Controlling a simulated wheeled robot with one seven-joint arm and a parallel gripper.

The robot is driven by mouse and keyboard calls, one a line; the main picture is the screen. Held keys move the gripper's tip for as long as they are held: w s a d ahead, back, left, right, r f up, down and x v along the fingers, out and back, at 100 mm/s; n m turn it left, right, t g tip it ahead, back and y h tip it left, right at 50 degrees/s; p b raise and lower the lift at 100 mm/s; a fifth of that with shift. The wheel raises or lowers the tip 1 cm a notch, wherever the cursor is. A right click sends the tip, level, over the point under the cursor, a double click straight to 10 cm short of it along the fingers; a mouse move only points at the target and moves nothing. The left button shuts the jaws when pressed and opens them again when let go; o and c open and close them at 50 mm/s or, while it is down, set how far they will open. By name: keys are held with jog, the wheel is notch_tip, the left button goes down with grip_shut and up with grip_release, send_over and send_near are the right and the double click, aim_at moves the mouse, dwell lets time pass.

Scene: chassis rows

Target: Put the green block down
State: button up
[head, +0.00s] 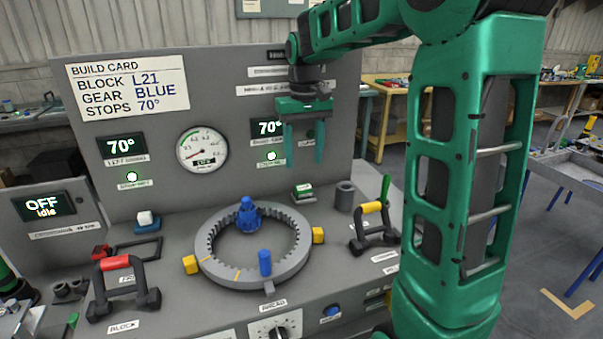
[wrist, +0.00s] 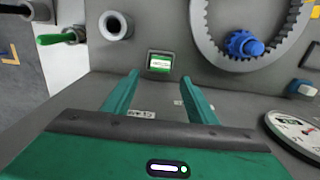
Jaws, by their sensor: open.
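The green block (head: 303,190) is small, with a pale label band, and sits in a dark square holder on the grey bench behind the ring gear. It also shows in the wrist view (wrist: 160,63), inside the holder's frame, just past the fingertips. My gripper (head: 304,162) is open and empty, pointing down above the block. In the wrist view my gripper's two green fingers (wrist: 160,75) stand apart with nothing between them. The fingers look clear of the block.
A grey ring gear (head: 215,270) with a blue gear (head: 247,215) inside lies in front. A grey cylinder (head: 345,195) and a yellow-handled clamp (head: 372,225) stand to the right. The gauge panel rises behind.

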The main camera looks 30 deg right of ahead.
jog(key=shift+r, duration=1.9)
jog(key=shift+s, duration=0.1)
